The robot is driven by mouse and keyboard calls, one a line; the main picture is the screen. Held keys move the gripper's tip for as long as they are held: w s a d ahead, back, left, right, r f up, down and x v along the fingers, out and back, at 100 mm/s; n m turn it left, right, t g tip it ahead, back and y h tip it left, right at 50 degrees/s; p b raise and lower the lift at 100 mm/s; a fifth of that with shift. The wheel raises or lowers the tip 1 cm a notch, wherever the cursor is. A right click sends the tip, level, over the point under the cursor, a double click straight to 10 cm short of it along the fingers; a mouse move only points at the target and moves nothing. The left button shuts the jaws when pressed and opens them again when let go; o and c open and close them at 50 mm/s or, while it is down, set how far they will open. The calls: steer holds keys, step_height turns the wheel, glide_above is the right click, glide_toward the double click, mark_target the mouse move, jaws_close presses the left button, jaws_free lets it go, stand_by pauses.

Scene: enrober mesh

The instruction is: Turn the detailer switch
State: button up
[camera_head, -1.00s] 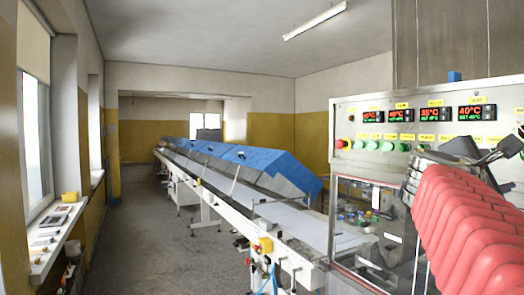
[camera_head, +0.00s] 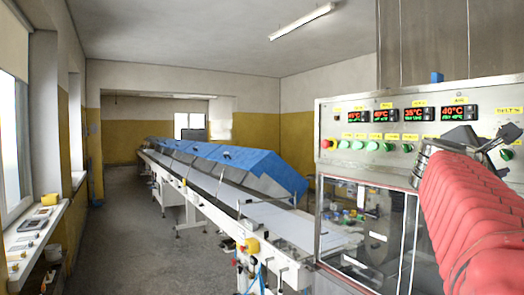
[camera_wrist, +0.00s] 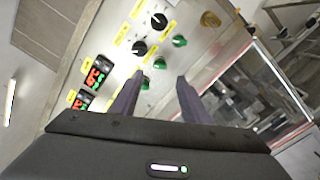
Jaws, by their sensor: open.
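The control panel (camera_head: 400,165) stands at the right in the head view. It has a row of green switches (camera_head: 374,145) and a red button (camera_head: 327,144). In the wrist view the tilted panel shows green knobs (camera_wrist: 179,40) and black knobs (camera_wrist: 139,47) beside yellow labels. The labels are too small to read, so I cannot tell which is the detailer switch. My gripper (camera_wrist: 158,76) is open and empty, its two fingers pointing at the panel near the lower green knobs. It also shows in the head view (camera_head: 490,136), in front of the panel's right part.
Red temperature displays (camera_head: 459,113) sit above the switches. Below the panel is a clear-windowed enclosure (camera_head: 365,230). A long conveyor with blue covers (camera_head: 240,160) runs into the back. A windowsill with small items (camera_head: 35,225) is at the left. The floor (camera_head: 130,245) between is open.

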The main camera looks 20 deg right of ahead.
mark_target(505, 156)
steer(key=d, duration=0.5)
steer(key=w+d, duration=0.1)
steer(key=d, duration=0.2)
steer(key=shift+d, duration=0.25)
steer(key=shift+c, duration=0.5)
steer(key=c, duration=1)
